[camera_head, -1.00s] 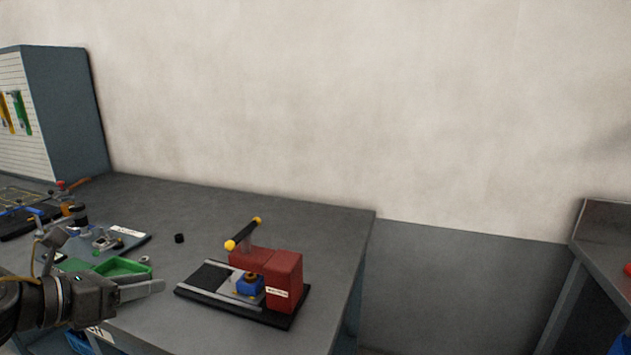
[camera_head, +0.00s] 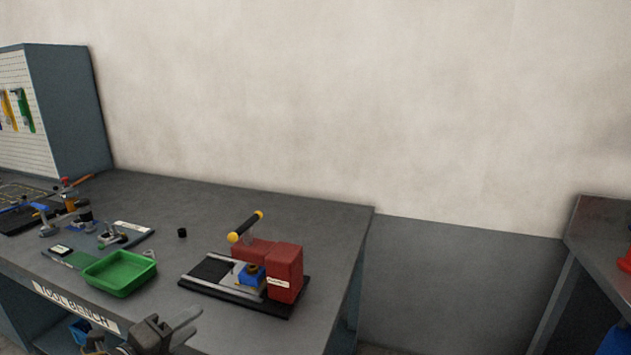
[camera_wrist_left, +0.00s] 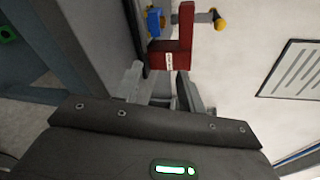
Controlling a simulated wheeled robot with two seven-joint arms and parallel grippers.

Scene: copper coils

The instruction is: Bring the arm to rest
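My left gripper (camera_head: 188,322) is at the bottom of the head view, in front of the bench's front edge and below the bench top. Its two fingers stand apart with nothing between them. They also show apart in the left wrist view (camera_wrist_left: 160,88). The red press (camera_head: 285,270) with a black lever and yellow knobs stands on the bench, clear of the gripper. A blue block (camera_head: 250,275) with a small copper-coloured piece on top sits at the press. My right gripper is in neither view.
The tool bench (camera_head: 230,330) has a front edge close to my left gripper. A green tray (camera_head: 120,275) stands near that edge. A small black cylinder (camera_head: 182,233) and a board with fittings (camera_head: 112,236) lie behind it. Another table (camera_head: 610,240) is at right.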

